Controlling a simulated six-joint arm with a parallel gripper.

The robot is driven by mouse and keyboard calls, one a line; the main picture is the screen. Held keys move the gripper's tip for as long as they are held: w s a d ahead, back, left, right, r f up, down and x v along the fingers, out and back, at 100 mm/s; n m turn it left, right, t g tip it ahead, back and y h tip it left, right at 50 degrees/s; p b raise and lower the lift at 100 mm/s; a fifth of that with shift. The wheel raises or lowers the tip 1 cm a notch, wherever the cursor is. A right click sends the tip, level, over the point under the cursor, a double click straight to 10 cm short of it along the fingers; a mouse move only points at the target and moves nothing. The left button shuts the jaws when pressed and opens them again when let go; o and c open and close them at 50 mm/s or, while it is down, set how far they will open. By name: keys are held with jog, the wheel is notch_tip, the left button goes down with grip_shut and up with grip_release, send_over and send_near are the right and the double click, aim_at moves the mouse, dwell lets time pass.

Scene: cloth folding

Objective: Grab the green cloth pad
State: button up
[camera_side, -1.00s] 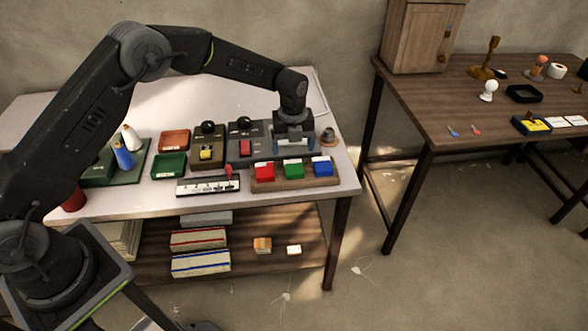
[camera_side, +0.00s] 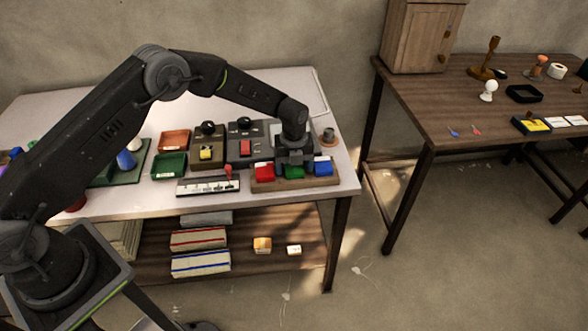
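The green cloth pad (camera_side: 294,173) sits in the wooden holder (camera_side: 295,184) near the front right of the white table, between the red pad (camera_side: 263,171) on its left and the blue pad (camera_side: 323,166) on its right. My gripper (camera_side: 294,163) is directly over the green pad, pointing down, with its fingers at the pad's upper part. The gripper hides the pad's top. I cannot tell whether the fingers are closed on it.
A grey box with a red part (camera_side: 246,147) stands just left of my gripper. A small round pot (camera_side: 328,137) stands to the right. A white strip with a red lever (camera_side: 208,186) lies at the front. A dark wooden table (camera_side: 430,110) stands farther right.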

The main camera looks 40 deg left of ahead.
jog(key=c, duration=0.8)
jog(key=shift+c, duration=0.2)
jog(key=shift+r, duration=0.15)
